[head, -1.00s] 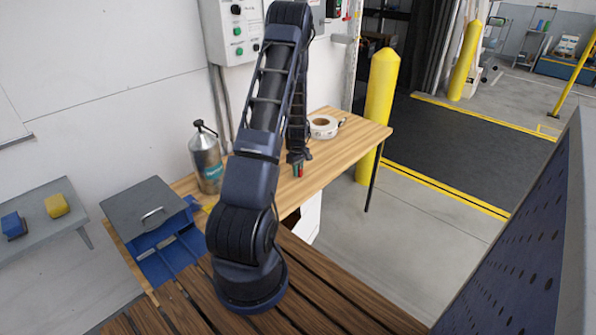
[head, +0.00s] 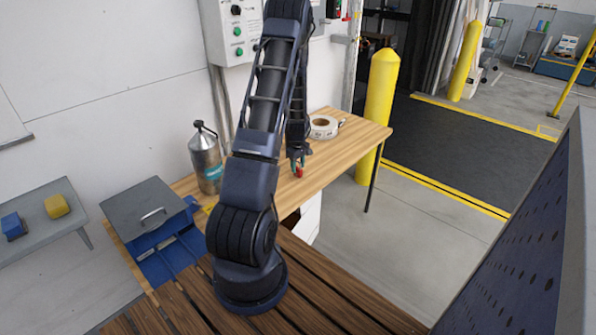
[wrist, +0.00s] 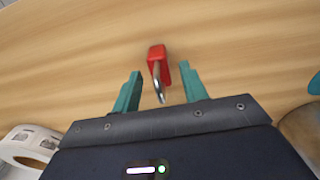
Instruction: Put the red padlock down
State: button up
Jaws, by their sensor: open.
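The red padlock (wrist: 158,55) lies on the wooden bench top in the wrist view, its metal shackle pointing back toward my gripper. My gripper (wrist: 160,90) is open, with one green finger on each side of the shackle and a gap to both. In the head view the padlock (head: 299,171) shows as a small red spot on the bench at the fingertips of my gripper (head: 296,166). My arm hides part of the bench behind it.
A tape roll (head: 322,127) sits behind on the wooden bench (head: 345,150), and a metal canister (head: 206,160) stands at its left. A blue box with a grey lid (head: 145,205) is nearer. The bench's right part is clear.

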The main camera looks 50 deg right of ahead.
notch_tip(320, 180, up, 9)
jog(key=shift+r, duration=0.15)
jog(key=w+a+r+t+h, duration=0.1)
jog(key=w+a+r, duration=0.2)
jog(key=a+r, duration=0.6)
jog(key=w+a+r, duration=0.3)
jog(key=a+r, duration=0.5)
jog(key=a, duration=0.2)
jog(key=w+a+r+t+h, duration=0.1)
jog(key=w+a+r, duration=0.2)
jog(key=a+r, duration=0.6)
jog(key=s+a+r+t, duration=0.1)
jog(key=s+a+r, duration=0.2)
jog(key=a, duration=0.5)
jog(key=s+a+r, duration=0.4)
jog(key=a, duration=0.4)
jog(key=s+a+r+t+y, duration=0.1)
jog(key=s+a+y, duration=0.1)
jog(key=s+a, duration=0.8)
jog(key=shift+r+t, duration=0.25)
jog(key=shift+t, duration=0.05)
